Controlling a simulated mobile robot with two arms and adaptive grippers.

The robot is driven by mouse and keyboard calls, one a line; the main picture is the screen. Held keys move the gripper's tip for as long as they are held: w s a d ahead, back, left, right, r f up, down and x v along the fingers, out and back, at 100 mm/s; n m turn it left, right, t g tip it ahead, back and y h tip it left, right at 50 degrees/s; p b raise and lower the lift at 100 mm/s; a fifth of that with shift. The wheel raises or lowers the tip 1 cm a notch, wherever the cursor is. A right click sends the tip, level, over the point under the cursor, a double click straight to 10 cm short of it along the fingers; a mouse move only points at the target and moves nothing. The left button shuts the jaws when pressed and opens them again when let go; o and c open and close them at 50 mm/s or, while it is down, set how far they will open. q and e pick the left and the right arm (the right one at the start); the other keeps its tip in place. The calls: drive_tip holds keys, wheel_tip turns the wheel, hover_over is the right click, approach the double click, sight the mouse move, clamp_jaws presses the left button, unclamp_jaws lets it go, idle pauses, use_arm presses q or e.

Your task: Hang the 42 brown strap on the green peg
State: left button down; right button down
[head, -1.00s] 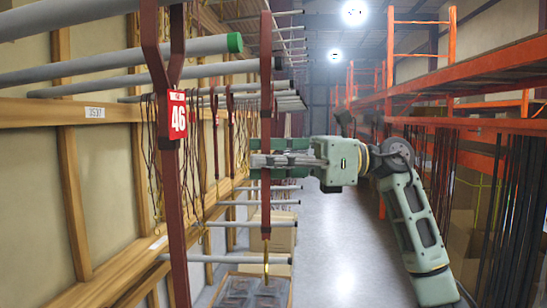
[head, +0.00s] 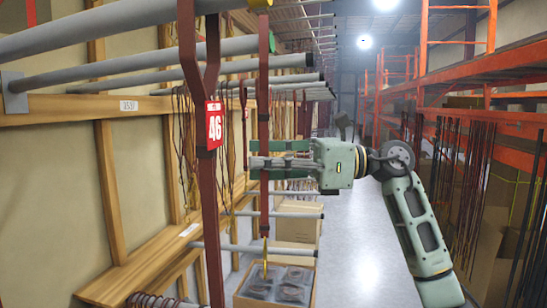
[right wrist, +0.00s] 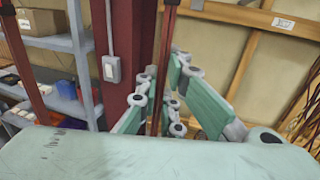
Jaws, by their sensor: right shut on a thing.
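My right gripper (head: 268,163) is shut on a long brown strap (head: 264,110), which hangs upright with a brass piece at its top and a brass hook at its lower end. No number shows on this strap. The right wrist view shows the strap (right wrist: 168,60) between the green fingers (right wrist: 160,105). The green peg's tip (head: 272,42) shows beside the upper strap, partly covered by it; I cannot tell whether they touch. My left gripper is not in view.
Another brown strap with a red tag 46 (head: 214,125) hangs in front at left. Grey pegs (head: 130,50) stick out from the wooden wall rack. A box of dark packs (head: 240,303) stands below. Orange shelving (head: 490,60) lines the right; the aisle floor is clear.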

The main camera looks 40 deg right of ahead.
drive_tip(key=w+a+f, duration=0.2)
drive_tip(key=w+a, duration=0.1)
drive_tip(key=w, duration=0.1)
drive_tip(key=shift+a+f, duration=0.25)
drive_tip(key=shift+f, duration=0.05)
idle(0.5)
drive_tip(key=shift+w, duration=0.1)
idle(0.6)
drive_tip(key=c, duration=1.8)
unclamp_jaws()
drive_tip(key=shift+c, duration=0.2)
drive_tip(key=shift+d, duration=0.1)
drive_tip(key=v, duration=1.2)
